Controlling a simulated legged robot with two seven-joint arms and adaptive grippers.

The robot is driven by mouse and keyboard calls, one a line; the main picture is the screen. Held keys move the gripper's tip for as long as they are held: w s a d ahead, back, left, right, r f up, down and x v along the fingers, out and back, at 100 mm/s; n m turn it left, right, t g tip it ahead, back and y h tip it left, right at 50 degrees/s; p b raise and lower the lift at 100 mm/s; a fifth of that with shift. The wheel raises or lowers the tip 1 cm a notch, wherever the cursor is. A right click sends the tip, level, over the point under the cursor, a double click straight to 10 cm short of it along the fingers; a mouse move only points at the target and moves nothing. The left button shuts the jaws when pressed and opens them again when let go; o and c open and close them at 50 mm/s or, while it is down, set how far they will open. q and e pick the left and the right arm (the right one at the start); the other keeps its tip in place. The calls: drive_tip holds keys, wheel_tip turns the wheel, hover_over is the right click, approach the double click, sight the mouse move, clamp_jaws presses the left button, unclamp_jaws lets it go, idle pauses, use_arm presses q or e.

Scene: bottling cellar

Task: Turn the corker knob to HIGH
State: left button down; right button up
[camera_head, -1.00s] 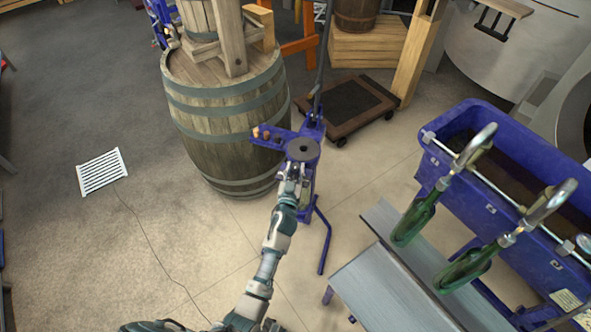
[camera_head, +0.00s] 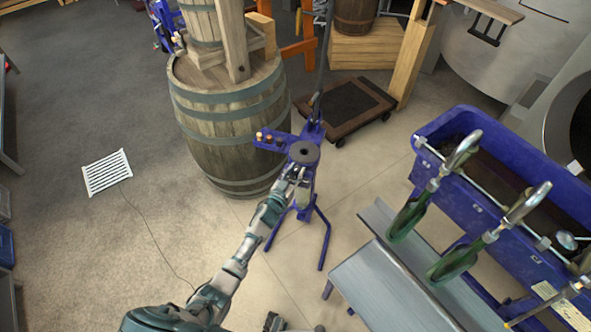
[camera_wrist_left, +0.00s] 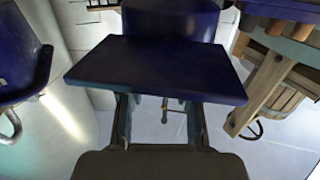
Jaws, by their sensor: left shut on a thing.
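The blue floor corker (camera_head: 272,140) stands upright in front of a big barrel, with a dark round disc (camera_head: 304,152) on top. My left gripper (camera_head: 297,174) is at its front, just below the disc, shut on a part of it that I take to be the knob. The knob itself and its HIGH mark cannot be made out; the gripper hides that spot in the head view. In the left wrist view, a blue slab of the corker (camera_wrist_left: 155,70) covers the fingertips, and the two fingers (camera_wrist_left: 158,115) reach in beneath it.
The wooden barrel (camera_head: 225,125) stands close behind the corker on the left. A blue filler trough (camera_head: 455,190) with green bottles (camera_head: 408,216) and a grey metal shelf (camera_head: 372,290) is at the right. A low dolly (camera_head: 347,108) is behind.

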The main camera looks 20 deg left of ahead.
use_arm(q)
drive_tip(key=m+h, duration=0.1)
drive_tip(key=h+p, duration=0.1)
drive_tip(key=shift+a+m+g+h, duration=0.2)
drive_tip(key=shift+m+g+h, duration=0.1)
drive_tip(key=shift+m+h, duration=0.1)
drive_tip(key=shift+w+m+g+h, duration=0.1)
drive_tip(key=shift+m+g+h, duration=0.25)
drive_tip(key=shift+h, duration=0.25)
drive_tip(key=shift+m+h, duration=0.35)
drive_tip(key=shift+h, duration=0.05)
use_arm(e)
drive_tip(key=s+f, duration=0.3)
drive_tip(key=shift+s+d+f, duration=0.2)
drive_tip(key=shift+d+f, duration=0.05)
drive_tip(key=shift+f, duration=0.05)
use_arm(q)
drive_tip(key=shift+g+h, duration=0.25)
drive_tip(key=shift+h, duration=0.05)
drive_tip(key=c, duration=0.8)
unclamp_jaws()
drive_tip(key=v, duration=1.2)
